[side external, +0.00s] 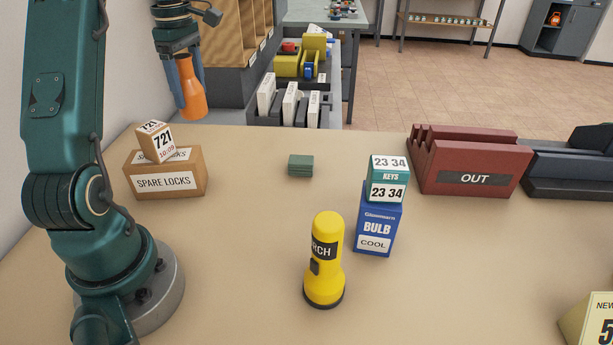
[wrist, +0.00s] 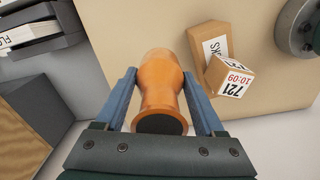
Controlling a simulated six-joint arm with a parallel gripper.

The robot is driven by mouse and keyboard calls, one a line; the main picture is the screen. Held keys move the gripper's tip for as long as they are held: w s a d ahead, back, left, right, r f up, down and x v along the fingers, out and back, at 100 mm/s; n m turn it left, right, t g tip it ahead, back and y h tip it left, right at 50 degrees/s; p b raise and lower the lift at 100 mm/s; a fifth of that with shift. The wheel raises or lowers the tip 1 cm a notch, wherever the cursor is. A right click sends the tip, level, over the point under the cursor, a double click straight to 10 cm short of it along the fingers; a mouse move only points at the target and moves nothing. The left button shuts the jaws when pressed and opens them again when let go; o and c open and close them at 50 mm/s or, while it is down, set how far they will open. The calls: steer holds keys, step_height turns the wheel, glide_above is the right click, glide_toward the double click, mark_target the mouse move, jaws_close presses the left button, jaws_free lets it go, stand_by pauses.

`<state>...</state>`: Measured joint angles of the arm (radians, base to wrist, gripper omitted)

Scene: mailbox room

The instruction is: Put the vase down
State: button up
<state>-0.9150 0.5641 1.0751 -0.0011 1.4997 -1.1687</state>
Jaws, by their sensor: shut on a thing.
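An orange vase (side external: 193,99) is held in my gripper (side external: 187,84) at the upper left of the side external view. The gripper's blue fingers are shut on it from both sides. In the wrist view the vase (wrist: 161,91) sits between the two fingers (wrist: 163,98), with its dark round end toward the camera. The vase appears to be above the table's far left edge region, apart from the tabletop (side external: 240,230); its exact height is hard to tell.
A spare locks box (side external: 165,181) with a small 721 box (side external: 155,142) on top stands near the vase. A green block (side external: 300,166), yellow torch (side external: 325,260), blue bulb box (side external: 378,228) with keys box (side external: 388,178), and red OUT tray (side external: 470,165) stand rightward. The table's middle-left is clear.

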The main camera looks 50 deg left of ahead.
steer(key=shift+s+a+f+n, duration=0.2)
steer(key=shift+s+a+n, duration=0.4)
steer(key=shift+s+a, duration=0.2)
steer(key=shift+w+d+f, duration=0.85)
steer(key=shift+w+f, duration=0.85)
steer(key=shift+f, duration=0.15)
steer(key=shift+w+d+f, duration=0.8)
steer(key=shift+w+f, duration=0.85)
steer(key=shift+f, duration=0.15)
steer(key=shift+w+d+f, duration=0.85)
steer(key=shift+w+f, duration=0.85)
steer(key=shift+f, duration=0.15)
steer(key=o, duration=1.6)
steer(key=shift+f, duration=0.15)
steer(key=shift+c, duration=0.2)
